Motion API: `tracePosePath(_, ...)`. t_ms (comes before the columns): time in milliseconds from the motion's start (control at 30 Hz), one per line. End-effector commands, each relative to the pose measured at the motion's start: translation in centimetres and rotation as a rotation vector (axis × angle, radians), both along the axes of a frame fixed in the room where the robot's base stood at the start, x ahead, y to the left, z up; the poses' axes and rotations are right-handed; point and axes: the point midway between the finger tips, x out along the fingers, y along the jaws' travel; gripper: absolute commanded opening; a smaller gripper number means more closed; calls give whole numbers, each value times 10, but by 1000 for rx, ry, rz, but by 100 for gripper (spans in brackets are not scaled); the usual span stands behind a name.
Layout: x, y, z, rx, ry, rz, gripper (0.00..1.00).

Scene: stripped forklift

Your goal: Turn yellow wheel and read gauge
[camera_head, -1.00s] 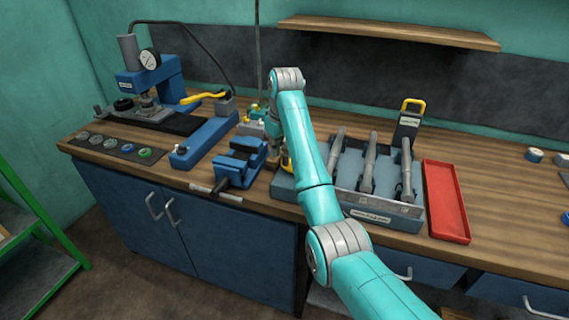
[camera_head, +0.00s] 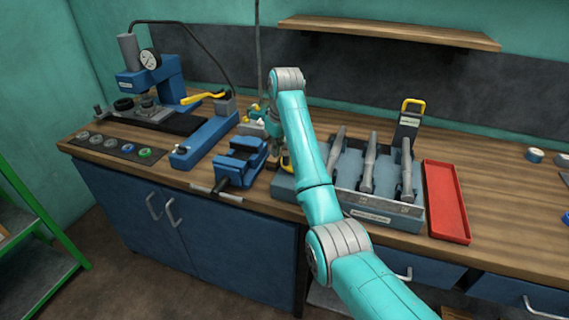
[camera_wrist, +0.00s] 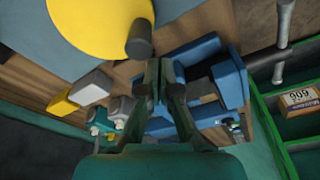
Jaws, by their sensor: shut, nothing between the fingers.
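A yellow wheel (camera_wrist: 95,25) fills the upper left of the wrist view, cut off by the top edge, with a dark round knob (camera_wrist: 140,42) at its rim. In the head view a sliver of yellow (camera_head: 287,162) shows beside my arm, mostly hidden. My gripper (camera_wrist: 160,75) is shut and empty, its fingertips just below the knob in the picture; I cannot tell whether they touch it. A round white-faced gauge (camera_head: 149,59) sits on the blue press at the back left; its reading is too small to make out.
A blue vise (camera_head: 240,160) stands left of my arm, beside a hand pump with a yellow lever (camera_head: 203,97). A grey rack (camera_head: 378,210) holding several tools and a red tray (camera_head: 446,200) are to the right.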

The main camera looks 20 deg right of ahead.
Motion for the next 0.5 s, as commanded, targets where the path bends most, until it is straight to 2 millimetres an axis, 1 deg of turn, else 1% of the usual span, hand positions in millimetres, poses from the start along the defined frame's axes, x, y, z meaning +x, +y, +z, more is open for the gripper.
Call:
tracePosePath(233, 0, 0, -3, 0, 1, 0, 0)
tracePosePath(500, 0, 0, -13, 0, 0, 0, 0)
